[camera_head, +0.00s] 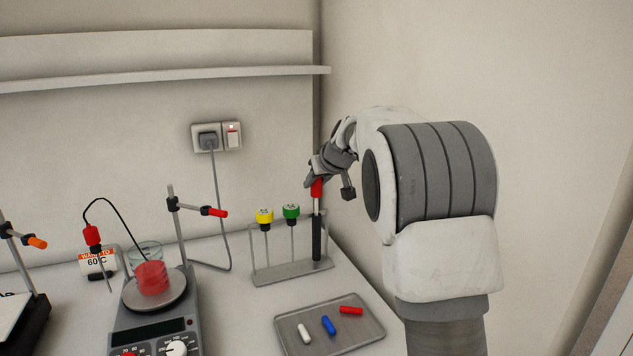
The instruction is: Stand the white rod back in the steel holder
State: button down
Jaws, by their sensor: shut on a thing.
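My gripper (313,184) is shut on the red top of an upright rod (316,206). Below its red top the rod has a short pale white stretch, with a long black section (316,238) beneath. The steel holder (275,278) is a low base with a thin upright frame, standing against the back right of the bench. The rod is at the holder's right end, its black part reaching down near the base. I cannot tell whether it is seated in a slot. My fingers partly hide its top.
Yellow-capped (264,216) and green-capped (291,211) rods stand in the holder, just left. A metal tray (345,345) in front carries small white, blue and red bars. A hot plate (158,323) with a beaker of red liquid and a clamp stand (178,225) are further left.

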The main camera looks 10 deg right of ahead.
jog(key=shift+f, duration=0.35)
jog(key=shift+r, duration=0.1)
jog(key=shift+c, duration=2.3)
grip_release()
jog(key=v, duration=1.8)
jog(key=s+a+f+g+p, duration=0.1)
jog(key=s+a+f+p, duration=0.1)
jog(key=s, duration=0.9)
jog(key=s+a+f+m+g+h+p, duration=0.1)
jog(key=s+f, duration=0.4)
jog(key=s, duration=0.5)
jog(key=s+a+f+g+p, duration=0.2)
jog(key=s+a+f+p, duration=0.1)
jog(key=s, duration=0.8)
jog(key=shift+s+a+m+h, duration=0.25)
jog(key=shift+s+m+h, duration=0.05)
jog(key=shift+s+m, duration=0.1)
